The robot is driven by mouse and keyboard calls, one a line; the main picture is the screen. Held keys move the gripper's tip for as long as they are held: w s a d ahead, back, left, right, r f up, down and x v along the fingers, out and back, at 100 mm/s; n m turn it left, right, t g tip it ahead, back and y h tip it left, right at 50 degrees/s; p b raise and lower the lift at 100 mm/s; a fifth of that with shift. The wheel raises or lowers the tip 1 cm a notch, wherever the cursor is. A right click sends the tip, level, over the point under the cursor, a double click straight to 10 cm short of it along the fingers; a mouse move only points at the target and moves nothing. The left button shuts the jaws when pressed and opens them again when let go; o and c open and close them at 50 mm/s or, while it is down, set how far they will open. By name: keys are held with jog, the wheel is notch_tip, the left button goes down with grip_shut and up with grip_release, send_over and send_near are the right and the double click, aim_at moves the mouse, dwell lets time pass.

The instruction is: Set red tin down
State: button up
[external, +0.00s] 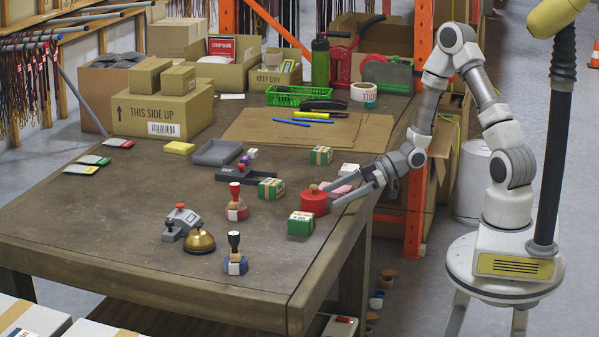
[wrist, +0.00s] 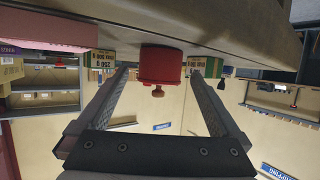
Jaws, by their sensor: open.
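The red tin (external: 314,203), with a small knob on its lid, stands upright on the workbench (external: 130,225) near its right edge. My gripper (external: 329,197) reaches in low from the right with its fingers open, their tips at the tin's near side. In the wrist view, which is upside down, the red tin (wrist: 161,66) sits centred between the two spread fingertips, with a gap on each side. The tin's underside cannot be seen clearly.
A green-and-white box (external: 301,224) stands close in front of the tin, and another (external: 271,188) is behind it to the left. A pink item (external: 341,190) lies near my fingers. Stamps (external: 236,205) and a brass bell (external: 199,240) stand further left. The front-left bench is clear.

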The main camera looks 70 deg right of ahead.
aim_at(320, 201)
jog(key=b+x, duration=0.1)
jog(key=x, duration=0.4)
jog(key=shift+w+a+r+b, duration=0.1)
jog(key=shift+w+b, duration=0.05)
jog(key=shift+b, duration=0.15)
grip_shut()
